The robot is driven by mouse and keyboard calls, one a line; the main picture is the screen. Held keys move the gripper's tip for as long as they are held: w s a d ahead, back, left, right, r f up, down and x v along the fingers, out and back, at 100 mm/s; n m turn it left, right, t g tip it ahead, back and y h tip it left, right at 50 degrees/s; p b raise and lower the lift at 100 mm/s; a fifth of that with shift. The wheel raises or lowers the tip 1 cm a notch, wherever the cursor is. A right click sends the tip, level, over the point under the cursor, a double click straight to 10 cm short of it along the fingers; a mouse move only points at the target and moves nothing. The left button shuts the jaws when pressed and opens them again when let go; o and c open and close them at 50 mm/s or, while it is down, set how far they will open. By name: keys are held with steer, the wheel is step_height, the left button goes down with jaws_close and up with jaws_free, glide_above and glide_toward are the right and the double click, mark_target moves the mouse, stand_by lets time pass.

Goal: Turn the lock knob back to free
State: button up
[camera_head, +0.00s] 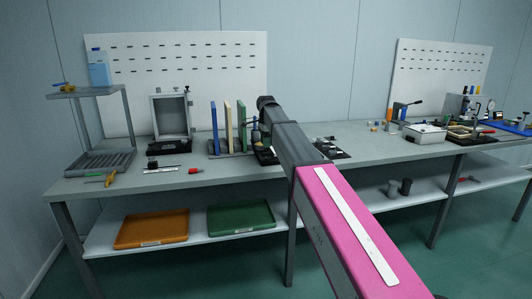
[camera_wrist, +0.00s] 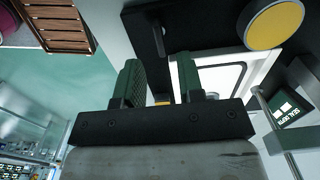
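In the wrist view, my gripper (camera_wrist: 161,78) shows two green-padded fingers with a clear gap between them. A small patch of yellow shows low in the gap, partly hidden by the gripper body; I cannot tell what it belongs to. Beyond the fingers are a black plate (camera_wrist: 143,33) and a white-framed panel (camera_wrist: 222,75). I cannot tell which part is the lock knob. In the head view, my arm hides the gripper and much of the fixture behind it.
The grey workbench (camera_head: 225,172) carries upright coloured boards (camera_head: 228,125) left of my arm and a framed stand (camera_head: 171,117) farther left. A dark base with small parts (camera_head: 330,148) lies right of my arm. In the wrist view, a labelled dark block (camera_wrist: 290,110) stands at right.

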mark_target(266, 155)
steer(key=shift+f, duration=2.5)
jaws_close()
